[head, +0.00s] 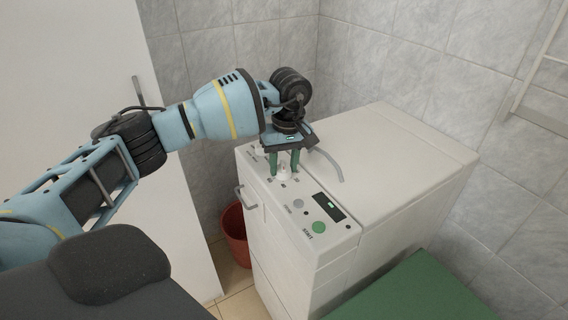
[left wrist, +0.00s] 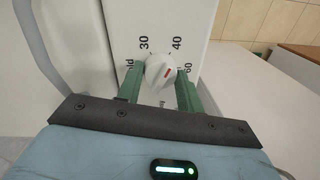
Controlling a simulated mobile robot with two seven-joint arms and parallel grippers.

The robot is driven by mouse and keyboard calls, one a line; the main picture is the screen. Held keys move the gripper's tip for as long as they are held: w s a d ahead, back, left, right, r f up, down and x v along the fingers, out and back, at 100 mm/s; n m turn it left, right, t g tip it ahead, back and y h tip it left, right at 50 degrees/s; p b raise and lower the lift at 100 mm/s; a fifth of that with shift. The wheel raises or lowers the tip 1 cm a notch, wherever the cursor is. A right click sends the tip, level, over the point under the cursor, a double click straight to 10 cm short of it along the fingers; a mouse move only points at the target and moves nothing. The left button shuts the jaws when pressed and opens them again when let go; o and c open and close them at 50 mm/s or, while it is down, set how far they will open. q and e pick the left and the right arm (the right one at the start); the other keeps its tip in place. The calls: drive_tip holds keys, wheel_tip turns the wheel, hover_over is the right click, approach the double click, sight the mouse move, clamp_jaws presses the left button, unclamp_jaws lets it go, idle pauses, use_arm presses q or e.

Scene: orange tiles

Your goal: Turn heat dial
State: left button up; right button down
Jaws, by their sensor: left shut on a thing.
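In the head view the dial (head: 284,173) sits on the control panel of a white machine (head: 400,165). My left gripper (head: 285,166) reaches down from above, its green fingers on either side of the dial. In the left wrist view the gripper (left wrist: 160,78) is shut on the dial. My right gripper is not in view.
The panel also has a second knob (head: 259,150), a grey button (head: 298,203), a dark display (head: 329,206) and a green start button (head: 319,227). A red bin (head: 235,235) stands left of the machine. A green surface (head: 415,292) lies at front right. Tiled walls stand behind.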

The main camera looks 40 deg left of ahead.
sight(286, 168)
use_arm(q)
drive_tip(key=shift+m, duration=0.6)
drive_tip(key=o, duration=1)
drive_tip(key=shift+r, duration=0.1)
drive_tip(key=r, duration=0.7)
drive_tip(key=shift+w+d+r, duration=0.15)
drive_tip(key=shift+w+r, duration=0.05)
drive_tip(key=shift+r, duration=0.1)
drive_tip(key=shift+f, duration=0.1)
